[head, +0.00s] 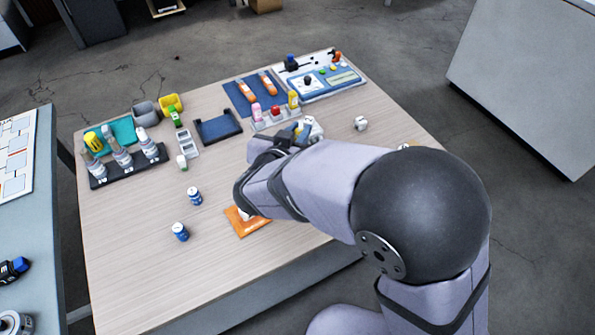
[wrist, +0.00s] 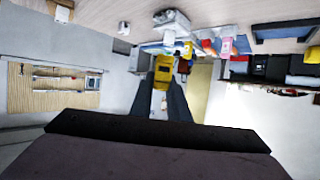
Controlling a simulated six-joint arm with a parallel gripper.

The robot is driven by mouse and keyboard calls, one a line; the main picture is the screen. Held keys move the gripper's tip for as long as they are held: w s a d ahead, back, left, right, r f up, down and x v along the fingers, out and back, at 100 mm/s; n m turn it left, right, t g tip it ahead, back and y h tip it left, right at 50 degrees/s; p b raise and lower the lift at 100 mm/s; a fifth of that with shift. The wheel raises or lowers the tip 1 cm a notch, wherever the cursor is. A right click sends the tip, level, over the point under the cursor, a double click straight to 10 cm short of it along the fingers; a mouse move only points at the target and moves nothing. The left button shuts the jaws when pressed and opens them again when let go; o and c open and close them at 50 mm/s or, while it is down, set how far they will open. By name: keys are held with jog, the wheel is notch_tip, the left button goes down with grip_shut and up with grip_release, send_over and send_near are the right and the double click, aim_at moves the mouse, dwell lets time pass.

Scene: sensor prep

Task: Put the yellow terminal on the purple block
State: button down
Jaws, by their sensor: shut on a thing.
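In the wrist view, my gripper (wrist: 162,88) has its two dark fingers closed on the yellow terminal (wrist: 163,72), which sits between the fingertips. In the head view my arm covers most of the gripper, which is over the far middle of the table near a small blue and white item (head: 306,128). I cannot make out the purple block in either view; it may be hidden behind my arm.
A bottle rack (head: 275,120) with pink, red and yellow tops stands near the gripper. A panel board (head: 320,78) lies at the back right. A dark rack (head: 128,165) of bottles is at left. An orange mat (head: 240,228) and two blue-capped jars (head: 195,196) lie nearer.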

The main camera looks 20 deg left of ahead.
jog(key=shift+f+b, duration=0.95)
jog(key=shift+f, duration=4.1)
jog(key=shift+f, duration=0.15)
jog(key=c, duration=1.7)
grip_release()
jog(key=shift+a+r, duration=0.1)
jog(key=shift+r, duration=0.15)
jog(key=v, duration=1.2)
jog(key=shift+p, duration=0.4)
